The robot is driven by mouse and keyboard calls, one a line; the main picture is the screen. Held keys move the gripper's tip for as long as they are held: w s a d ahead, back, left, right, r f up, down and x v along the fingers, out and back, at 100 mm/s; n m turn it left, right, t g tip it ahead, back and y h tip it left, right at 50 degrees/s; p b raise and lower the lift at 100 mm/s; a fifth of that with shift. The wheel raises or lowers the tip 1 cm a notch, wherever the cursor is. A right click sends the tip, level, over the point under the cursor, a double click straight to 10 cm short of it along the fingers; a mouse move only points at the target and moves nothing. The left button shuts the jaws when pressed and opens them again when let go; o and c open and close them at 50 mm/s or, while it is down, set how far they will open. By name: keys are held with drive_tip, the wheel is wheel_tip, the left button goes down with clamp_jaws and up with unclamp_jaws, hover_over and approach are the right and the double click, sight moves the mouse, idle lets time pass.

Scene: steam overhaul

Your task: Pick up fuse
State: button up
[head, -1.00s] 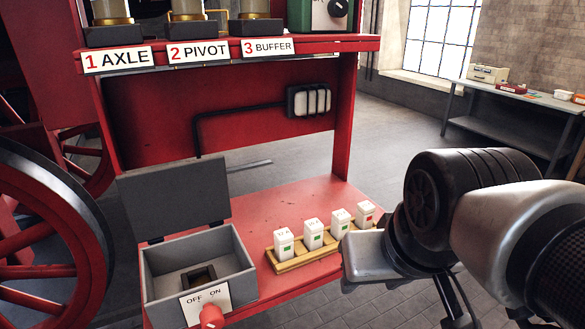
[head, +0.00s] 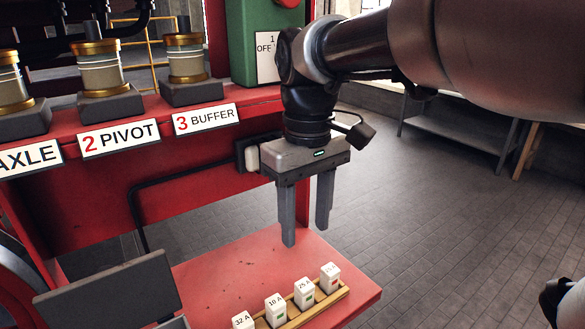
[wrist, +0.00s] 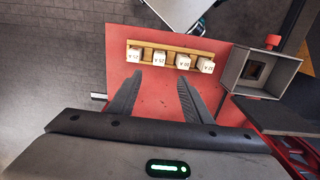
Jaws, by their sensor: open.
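Several white block fuses stand upright in a row on a wooden rack (head: 318,309) on the red lower shelf. In the head view the nearest fuse (head: 243,321) reads 32 A and is cut by the frame edge. Another fuse (head: 275,308) reads 16 A, then a fuse (head: 304,293) seems to read 25 A. My gripper (head: 305,233) is open and empty, pointing down above the shelf behind the row. In the wrist view the rack (wrist: 170,47) lies beyond my fingertips (wrist: 159,78), apart from them.
A grey open box (wrist: 261,71) stands beside the rack, its lid (head: 105,290) raised. The red upper shelf (head: 185,110) bears labelled brass-capped cups (head: 188,57) and a green box (head: 250,40). A red post rises behind my gripper. A grey bench (head: 460,120) stands at the back right, with open floor before it.

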hover_over(304, 284)
drive_tip(key=f, duration=1)
drive_tip(key=shift+s+f, duration=0.15)
drive_tip(key=shift+s, duration=0.1)
drive_tip(key=shift+w+d+f, duration=0.1)
drive_tip(key=shift+w+f, duration=0.05)
drive_tip(key=shift+f, duration=1.4)
drive_tip(key=shift+w+f, duration=0.1)
drive_tip(key=shift+f, duration=1.4)
clamp_jaws()
drive_tip(key=shift+r, duration=0.1)
